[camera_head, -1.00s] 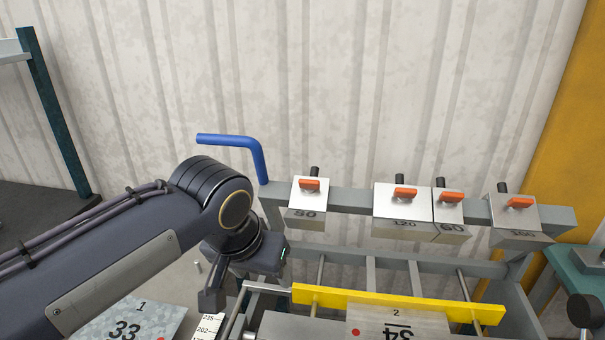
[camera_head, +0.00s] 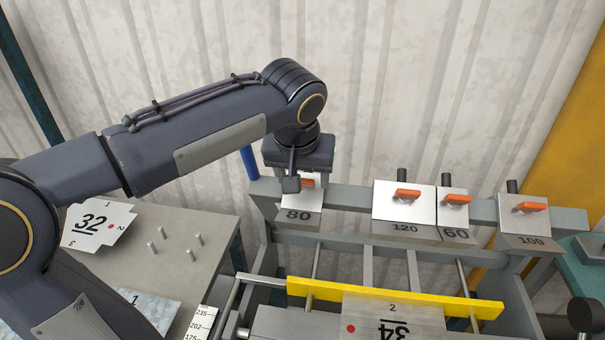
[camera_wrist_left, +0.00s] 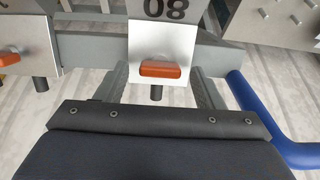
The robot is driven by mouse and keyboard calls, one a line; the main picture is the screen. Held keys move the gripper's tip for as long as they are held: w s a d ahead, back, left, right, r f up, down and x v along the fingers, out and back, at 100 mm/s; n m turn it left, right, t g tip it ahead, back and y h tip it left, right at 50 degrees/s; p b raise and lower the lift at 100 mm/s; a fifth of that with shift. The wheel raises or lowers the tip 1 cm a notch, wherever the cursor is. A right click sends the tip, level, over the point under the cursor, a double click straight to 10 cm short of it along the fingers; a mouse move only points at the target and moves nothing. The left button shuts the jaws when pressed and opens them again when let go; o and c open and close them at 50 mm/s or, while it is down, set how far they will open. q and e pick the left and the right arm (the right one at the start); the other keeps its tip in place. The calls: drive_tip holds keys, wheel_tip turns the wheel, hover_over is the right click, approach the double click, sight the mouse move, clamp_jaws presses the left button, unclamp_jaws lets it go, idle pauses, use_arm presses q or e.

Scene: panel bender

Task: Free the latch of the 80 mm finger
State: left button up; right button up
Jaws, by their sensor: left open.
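The 80 mm finger (camera_head: 300,215) is a pale metal block marked 80 at the left end of the grey beam. My left gripper (camera_head: 295,184) is open, pointing down at the latch. My right gripper is not in view.
Fingers marked 120 (camera_head: 404,208), 60 (camera_head: 453,212) and 100 (camera_head: 528,220) sit along the beam (camera_head: 345,198), each with an orange latch. A blue bent bar (camera_head: 249,162) stands at the beam's left end. A yellow bar (camera_head: 390,298) crosses in front, below the beam.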

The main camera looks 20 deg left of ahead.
use_arm(q)
drive_tip(key=shift+f, duration=0.15)
drive_tip(key=c, duration=1)
